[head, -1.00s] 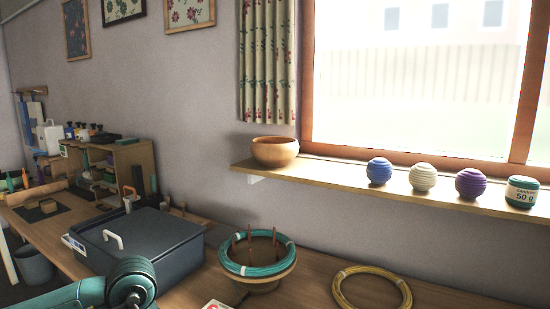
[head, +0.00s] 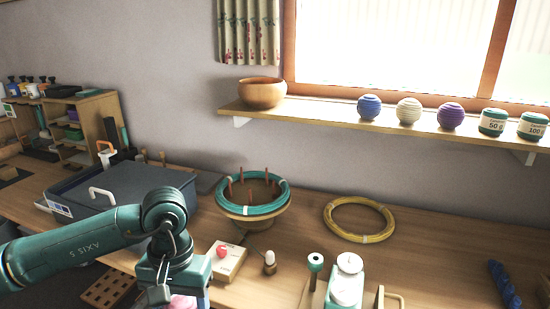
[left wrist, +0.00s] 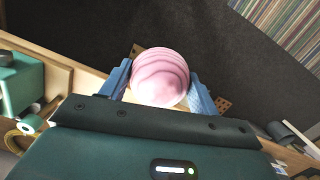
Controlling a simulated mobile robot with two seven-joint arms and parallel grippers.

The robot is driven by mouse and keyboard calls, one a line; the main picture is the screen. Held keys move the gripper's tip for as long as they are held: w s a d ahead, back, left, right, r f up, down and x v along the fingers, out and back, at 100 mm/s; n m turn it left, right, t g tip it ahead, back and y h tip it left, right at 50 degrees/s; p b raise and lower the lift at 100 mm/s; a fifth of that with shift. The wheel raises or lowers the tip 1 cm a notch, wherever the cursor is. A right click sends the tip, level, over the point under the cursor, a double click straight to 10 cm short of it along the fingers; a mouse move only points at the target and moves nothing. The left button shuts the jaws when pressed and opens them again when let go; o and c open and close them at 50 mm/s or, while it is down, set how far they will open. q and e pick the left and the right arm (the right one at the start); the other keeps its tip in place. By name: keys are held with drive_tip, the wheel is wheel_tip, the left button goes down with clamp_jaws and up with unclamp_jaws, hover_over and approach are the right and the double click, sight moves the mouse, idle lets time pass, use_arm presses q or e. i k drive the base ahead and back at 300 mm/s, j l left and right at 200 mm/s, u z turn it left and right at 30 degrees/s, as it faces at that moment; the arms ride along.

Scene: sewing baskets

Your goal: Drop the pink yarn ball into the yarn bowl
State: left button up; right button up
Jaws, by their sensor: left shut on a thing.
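The pink yarn ball (left wrist: 160,77), striped in lighter and darker pink, sits between the two blue fingers of my left gripper (left wrist: 160,90) in the left wrist view. The fingers are shut on its sides. In the head view my left gripper (head: 182,290) is at the bottom edge, with only a bit of the pink ball (head: 183,302) showing below it. The yarn bowl (head: 262,95) is a round wooden bowl at the left end of the window shelf, well above and beyond the gripper. Its inside is mostly hidden. My right gripper is not in view.
On the shelf (head: 330,117), blue (head: 369,107), cream (head: 408,110) and purple (head: 450,116) balls stand right of the bowl. On the table are a dark lidded box (head: 120,196), a teal-ringed stand (head: 252,193), a yellow hoop (head: 359,220) and a white-topped scale (head: 347,285).

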sight(257, 103)
drive_tip(key=j+z, duration=0.3)
drive_tip(key=j, duration=0.15)
drive_tip(key=j+z, duration=0.3)
drive_tip(key=i+j+z, duration=0.1)
drive_tip(key=j+z, duration=0.2)
drive_tip(key=j, duration=0.15)
drive_tip(key=j+z, duration=0.35)
drive_tip(key=i+j, duration=0.05)
drive_tip(key=j, duration=0.05)
